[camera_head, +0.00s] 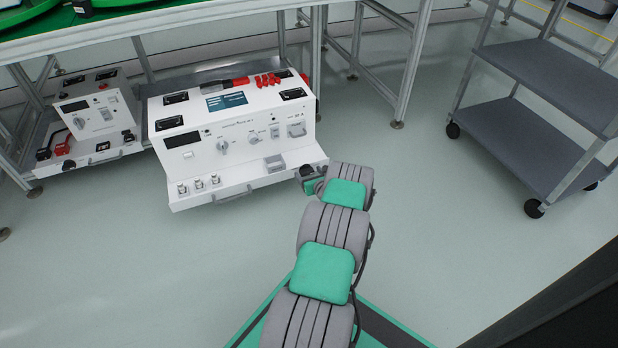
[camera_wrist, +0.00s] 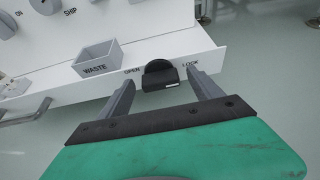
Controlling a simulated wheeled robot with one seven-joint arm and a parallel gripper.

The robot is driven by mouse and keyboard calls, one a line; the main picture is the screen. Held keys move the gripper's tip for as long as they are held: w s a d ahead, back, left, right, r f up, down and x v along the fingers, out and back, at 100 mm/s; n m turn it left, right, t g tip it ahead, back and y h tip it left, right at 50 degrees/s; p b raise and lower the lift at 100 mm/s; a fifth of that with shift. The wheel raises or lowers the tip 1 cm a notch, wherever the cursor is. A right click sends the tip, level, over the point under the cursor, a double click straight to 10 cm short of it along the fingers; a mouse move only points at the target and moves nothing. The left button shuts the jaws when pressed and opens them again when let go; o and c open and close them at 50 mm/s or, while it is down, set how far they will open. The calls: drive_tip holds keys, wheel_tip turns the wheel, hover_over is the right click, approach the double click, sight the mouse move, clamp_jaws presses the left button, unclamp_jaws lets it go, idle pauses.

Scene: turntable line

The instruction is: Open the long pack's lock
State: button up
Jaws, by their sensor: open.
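The long pack (camera_head: 238,150) is a wide white unit with dials, red and black parts on top and a front ledge. Its black rounded lock knob (camera_wrist: 158,70) sits at the ledge between the printed words OPEN on the left and LOCK on the right. The knob has a small pale mark at its lower right. My gripper (camera_wrist: 159,82) is open, with one finger on each side of the knob; I cannot tell if they touch it. In the head view my gripper (camera_head: 311,180) is at the pack's right front corner, and the knob cannot be made out there.
A grey WASTE bin (camera_wrist: 97,60) stands on the ledge left of the knob, and a handle (camera_wrist: 26,112) is further left. A shorter white pack (camera_head: 95,112) stands at the left. A table frame (camera_head: 412,65) is behind. A grey cart (camera_head: 540,120) is at the right. Floor between is clear.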

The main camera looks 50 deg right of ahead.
drive_tip(key=c, duration=1.4)
drive_tip(key=shift+w+a+n, duration=0.1)
drive_tip(key=shift+n, duration=0.2)
drive_tip(key=shift+w+a+n+g+h, duration=0.15)
drive_tip(key=shift+n+g+h, duration=0.35)
drive_tip(key=shift+n, duration=0.4)
drive_tip(key=n+h, duration=0.2)
drive_tip(key=n, duration=0.1)
drive_tip(key=shift+w+a+f+n+g+h, duration=0.1)
drive_tip(key=shift+a+f+n+g+h, duration=0.1)
drive_tip(key=shift+a+n+g+h, duration=0.15)
drive_tip(key=n+h, duration=0.1)
drive_tip(key=n, duration=0.1)
drive_tip(key=n+h, duration=0.1)
drive_tip(key=n, duration=0.1)
drive_tip(key=shift+w+f, duration=0.1)
drive_tip(key=shift+f, duration=0.2)
drive_tip(key=shift+f+n+t+h, duration=0.2)
drive_tip(key=shift+n+t+h, duration=0.45)
drive_tip(key=shift+n, duration=1)
